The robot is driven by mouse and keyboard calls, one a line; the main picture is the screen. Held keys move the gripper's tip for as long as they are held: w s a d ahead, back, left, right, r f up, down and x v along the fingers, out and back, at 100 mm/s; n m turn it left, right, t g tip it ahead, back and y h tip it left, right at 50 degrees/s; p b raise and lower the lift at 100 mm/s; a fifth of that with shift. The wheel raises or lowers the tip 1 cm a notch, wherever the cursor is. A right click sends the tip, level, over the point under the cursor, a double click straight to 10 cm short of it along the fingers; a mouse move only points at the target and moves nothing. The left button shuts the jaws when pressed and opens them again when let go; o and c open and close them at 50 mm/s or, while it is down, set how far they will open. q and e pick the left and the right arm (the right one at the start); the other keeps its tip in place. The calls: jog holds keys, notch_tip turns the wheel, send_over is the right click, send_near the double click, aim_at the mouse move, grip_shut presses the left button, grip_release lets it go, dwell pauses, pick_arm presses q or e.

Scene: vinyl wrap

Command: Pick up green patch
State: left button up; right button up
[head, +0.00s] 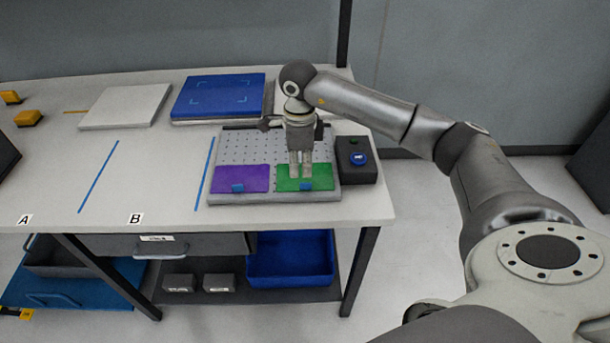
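The green patch (322,174) lies flat at the front right of a perforated grey plate (233,146) on the table. A small blue tab (306,186) sits on its front part. My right gripper (301,174) points down over the green patch, and its fingers hide part of it. The fingers look close together; I cannot tell whether they touch the patch or grip anything. A purple patch (240,179) with its own blue tab lies to the left on the same plate. My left gripper is not in view.
A dark box with a blue button (357,157) stands right of the plate. A blue panel (219,95) and a white panel (126,105) lie behind and left. The table middle (150,185) is clear. A blue bin (290,262) is on the shelf below.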

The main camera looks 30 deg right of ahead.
aim_at(301, 180)
notch_tip(301, 180, down, 5)
jog(key=shift+s+r+p, duration=0.1)
jog(key=shift+s+p, duration=0.05)
jog(key=shift+p, duration=0.8)
jog(key=shift+f, duration=0.5)
grip_shut()
jog(key=shift+r, duration=0.1)
